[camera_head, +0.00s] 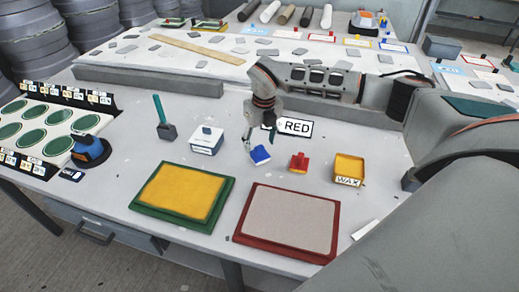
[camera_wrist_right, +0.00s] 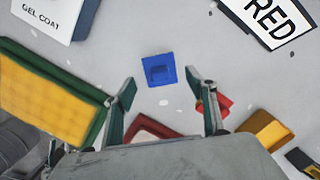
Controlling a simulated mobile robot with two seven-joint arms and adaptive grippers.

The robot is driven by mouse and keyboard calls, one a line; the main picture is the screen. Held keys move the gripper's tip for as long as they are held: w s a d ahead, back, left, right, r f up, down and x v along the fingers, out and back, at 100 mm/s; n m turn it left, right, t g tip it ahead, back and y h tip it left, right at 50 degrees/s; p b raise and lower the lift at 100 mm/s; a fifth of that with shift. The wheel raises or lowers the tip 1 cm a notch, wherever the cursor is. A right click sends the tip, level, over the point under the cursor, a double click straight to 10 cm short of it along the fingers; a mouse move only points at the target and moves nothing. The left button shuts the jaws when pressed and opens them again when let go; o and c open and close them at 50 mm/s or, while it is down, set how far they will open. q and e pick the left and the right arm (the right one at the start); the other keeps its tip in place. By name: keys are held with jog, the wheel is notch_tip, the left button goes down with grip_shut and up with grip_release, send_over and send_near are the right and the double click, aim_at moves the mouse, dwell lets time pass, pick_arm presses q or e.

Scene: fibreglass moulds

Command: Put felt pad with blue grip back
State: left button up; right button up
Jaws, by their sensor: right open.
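The felt pad with blue grip (camera_head: 260,155) is a small blue square block on the table, in front of the RED sign. It also shows in the right wrist view (camera_wrist_right: 159,70), its raised grip facing the camera. My right gripper (camera_head: 257,142) points down over the pad in the head view. In the wrist view its two fingers (camera_wrist_right: 160,80) are apart, with the pad seen between and just beyond their tips. Nothing is held. I cannot tell the exact height above the pad. My left gripper is not in view.
A red-gripped pad (camera_head: 299,162) and yellow WAX tray (camera_head: 349,168) stand right of the blue pad; a white GEL COAT box (camera_head: 207,140) stands left. The RED sign (camera_head: 294,127) is behind. A yellow panel in a green frame (camera_head: 139,207) and a grey panel in a red frame (camera_head: 238,236) lie in front.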

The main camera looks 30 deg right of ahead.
aim_at(261, 157)
notch_tip(261, 157, up, 8)
jog(key=s, duration=0.1)
dwell(0.7)
